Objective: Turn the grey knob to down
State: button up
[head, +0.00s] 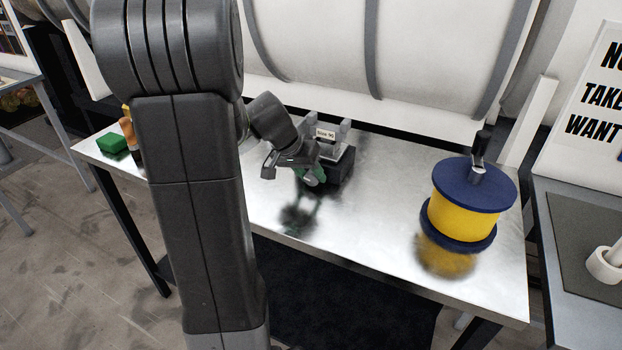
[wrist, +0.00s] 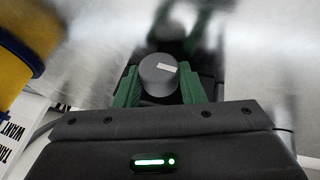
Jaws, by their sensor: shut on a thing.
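The grey knob (wrist: 157,78) shows in the wrist view as a round cap with a white pointer mark. In the head view my gripper (head: 312,177) is at the front of a small dark box (head: 342,170) on the metal table. The knob cannot be made out clearly there, behind my fingers and wrist.
A yellow spool with blue flanges (head: 463,217) stands on the right of the metal table (head: 350,225). A green block (head: 112,144) lies at the left. A large white drum (head: 400,50) is behind.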

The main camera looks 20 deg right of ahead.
jog(key=o, duration=1)
jog(key=shift+r, duration=0.1)
jog(key=v, duration=1.3)
jog(key=shift+a+r+p, duration=0.2)
jog(key=shift+r+p, duration=0.1)
jog(key=shift+p, duration=0.05)
jog(key=shift+s, duration=0.1)
